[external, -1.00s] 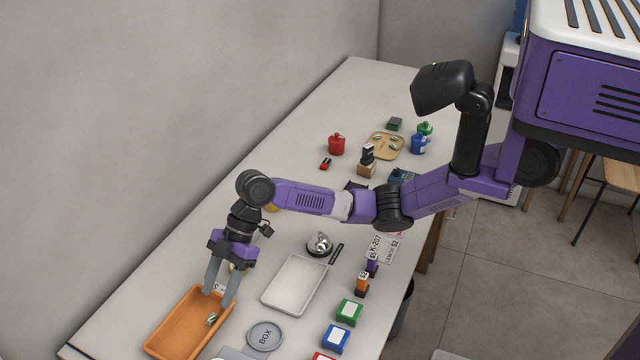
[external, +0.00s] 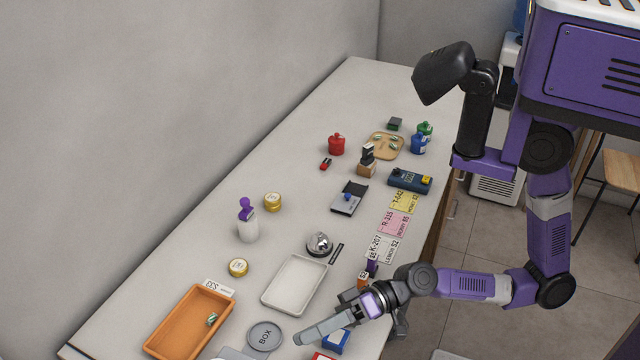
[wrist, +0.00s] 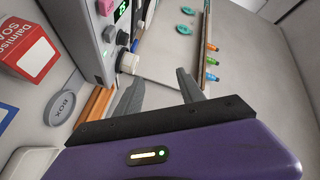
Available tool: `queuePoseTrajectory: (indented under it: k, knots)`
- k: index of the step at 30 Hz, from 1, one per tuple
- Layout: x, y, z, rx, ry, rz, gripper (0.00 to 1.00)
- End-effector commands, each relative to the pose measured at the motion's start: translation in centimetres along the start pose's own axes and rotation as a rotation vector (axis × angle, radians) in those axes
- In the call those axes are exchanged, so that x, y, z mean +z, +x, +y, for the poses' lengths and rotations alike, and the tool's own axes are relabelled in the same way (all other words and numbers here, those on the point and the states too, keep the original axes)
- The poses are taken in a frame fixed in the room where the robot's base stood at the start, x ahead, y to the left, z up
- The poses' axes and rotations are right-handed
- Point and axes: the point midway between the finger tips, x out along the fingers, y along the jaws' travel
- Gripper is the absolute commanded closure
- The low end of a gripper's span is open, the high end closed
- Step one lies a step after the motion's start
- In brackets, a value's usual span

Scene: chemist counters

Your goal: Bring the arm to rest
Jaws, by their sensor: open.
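My gripper (external: 322,328) is open and empty, low over the front right edge of the counter (external: 318,202) in the external view. It is near the blue box (external: 336,340) and partly covers it; I cannot tell whether they touch. In the wrist view the two fingers of my gripper (wrist: 160,88) are apart with nothing between them. My arm is folded down on the right side of the counter.
An orange tray (external: 160,341) holds a small green-white item. Coloured cards (external: 392,226) lie along the right edge. Open floor (external: 470,340) lies right of the counter.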

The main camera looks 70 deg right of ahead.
Motion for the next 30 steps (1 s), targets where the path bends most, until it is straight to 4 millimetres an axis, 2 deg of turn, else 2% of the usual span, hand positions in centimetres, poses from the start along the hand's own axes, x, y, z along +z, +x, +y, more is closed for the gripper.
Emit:
queuePoseTrajectory:
  k: [1, 4, 7, 9, 11, 14, 16, 19, 21, 24, 27, 30]
  knots:
    - [2.0, -1.5, 0.2, 0.016, 0.033, 0.007, 0.54]
    - [4.5, -4.3, 0.2, 0.052, 0.075, 0.03, 0.54]
    - [5.8, -7.4, 1.1, 0.108, 0.088, 0.065, 0.54]
    - [6.0, -9.8, 2.5, 0.168, 0.073, 0.105, 0.54]
    - [5.5, -12.1, 4.3, 0.235, 0.037, 0.146, 0.54]
    - [3.9, -16.8, 8.0, 0.376, -0.069, 0.225, 0.54]
    - [2.4, -20.6, 10.7, 0.491, -0.175, 0.273, 0.54]
    - [0.5, -26.4, 13.5, 0.652, -0.349, 0.313, 0.54]
    - [-0.5, -30.2, 14.7, 0.752, -0.471, 0.32, 0.54]
    - [-1.5, -34.3, 15.2, 0.854, -0.617, 0.307, 0.54]
    - [-2.0, -36.8, 15.2, 0.914, -0.716, 0.286, 0.54]
    - [-2.3, -37.9, 15.0, 0.94, -0.764, 0.275, 0.54]
